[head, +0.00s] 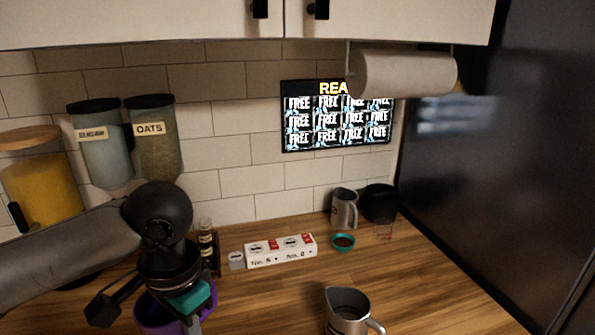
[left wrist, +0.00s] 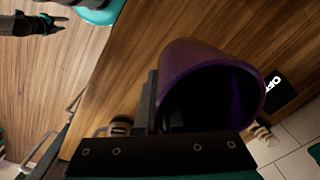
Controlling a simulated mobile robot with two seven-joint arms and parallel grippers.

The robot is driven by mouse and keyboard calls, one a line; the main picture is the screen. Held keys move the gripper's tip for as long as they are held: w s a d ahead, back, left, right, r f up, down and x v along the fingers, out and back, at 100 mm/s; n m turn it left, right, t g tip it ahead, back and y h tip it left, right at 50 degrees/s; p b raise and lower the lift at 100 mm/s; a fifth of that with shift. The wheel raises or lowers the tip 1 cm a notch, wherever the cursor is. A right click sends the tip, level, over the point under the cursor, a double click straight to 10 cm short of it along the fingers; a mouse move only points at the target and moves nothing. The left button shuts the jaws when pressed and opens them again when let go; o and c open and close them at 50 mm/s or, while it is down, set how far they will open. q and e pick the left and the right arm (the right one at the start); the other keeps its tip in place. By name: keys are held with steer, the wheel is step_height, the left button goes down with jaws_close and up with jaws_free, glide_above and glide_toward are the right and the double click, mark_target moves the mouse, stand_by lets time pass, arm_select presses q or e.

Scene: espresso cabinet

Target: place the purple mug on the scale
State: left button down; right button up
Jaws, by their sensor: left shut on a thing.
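The purple mug (head: 150,318) is at the bottom left of the head view, partly cut off by the frame edge. My left gripper (head: 185,290) is shut on it and hides part of its rim. In the left wrist view the mug (left wrist: 185,62) shows its dark open mouth, with one gripper finger against its wall. A flat black thing with white lettering like OFF (left wrist: 283,88), which may be the scale, lies beside the mug there. In the head view I cannot make out the scale. A dark gripper, seemingly my right one (left wrist: 58,22), shows at the wrist view's top left.
A metal pitcher (head: 348,308), a teal-rimmed bowl (head: 343,243) and a grey mug (head: 344,208) stand to the right. Wood between the box and pitcher is clear.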

arm_select(q)
steer(key=n, duration=0.1)
steer(key=f+n+b, duration=0.1)
steer(key=n, duration=0.2)
steer(key=shift+s+a+f+b, duration=0.15)
steer(key=shift+s+f+b, duration=0.15)
steer(key=shift+s+b, duration=0.05)
steer(key=shift+s+f+n+b, duration=0.15)
steer(key=shift+n+b, duration=0.05)
steer(key=shift+n, duration=0.45)
steer(key=shift+s+f+n+b, duration=0.1)
steer(key=shift+n+b, duration=0.1)
steer(key=shift+n, duration=0.45)
arm_select(e)
steer(key=shift+f, duration=1.5)
